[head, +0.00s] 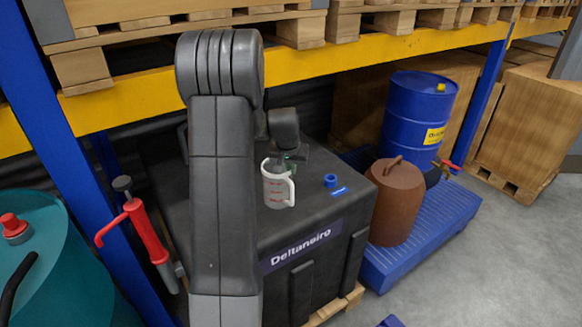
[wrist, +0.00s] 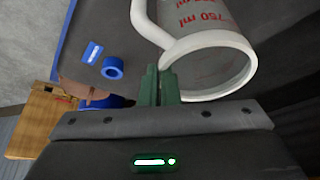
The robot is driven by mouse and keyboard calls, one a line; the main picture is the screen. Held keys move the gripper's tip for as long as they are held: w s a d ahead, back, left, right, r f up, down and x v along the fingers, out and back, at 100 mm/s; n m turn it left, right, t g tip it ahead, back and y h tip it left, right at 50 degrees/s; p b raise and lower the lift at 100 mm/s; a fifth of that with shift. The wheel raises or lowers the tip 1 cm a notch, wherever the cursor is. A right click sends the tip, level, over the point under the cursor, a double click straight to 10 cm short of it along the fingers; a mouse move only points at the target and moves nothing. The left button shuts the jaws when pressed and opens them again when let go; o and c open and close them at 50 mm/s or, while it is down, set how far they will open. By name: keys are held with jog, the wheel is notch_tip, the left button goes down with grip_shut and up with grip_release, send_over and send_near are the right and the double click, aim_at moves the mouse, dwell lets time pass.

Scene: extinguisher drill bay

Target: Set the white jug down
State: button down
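The white jug (head: 277,187) with red markings is over the top of the black Deltaneiro container (head: 318,215), roughly upright, its handle to the right. I cannot tell whether its base touches that top. In the wrist view the jug's white rim (wrist: 215,40) and red "750 ml" marking are close. My gripper (head: 288,160) is above the jug's rim in the head view. In the wrist view its green fingers (wrist: 159,72) are nearly together at the rim, beside the handle, and appear shut on the jug's edge. The fingertips' contact is partly hidden.
A blue ring (head: 331,181) and a small blue label lie on the container top right of the jug. A brown can (head: 396,202) and blue drum (head: 418,112) stand on a blue spill pallet (head: 430,235). A red hand pump (head: 143,232) is left; a yellow shelf beam (head: 310,68) crosses behind.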

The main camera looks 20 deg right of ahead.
jog(key=shift+f, duration=0.15)
jog(key=c, duration=1.7)
grip_release()
jog(key=shift+r, duration=0.5)
jog(key=b+v, duration=0.1)
jog(key=v, duration=1)
jog(key=shift+s+a+r, duration=0.1)
jog(key=shift+s+r, duration=0.05)
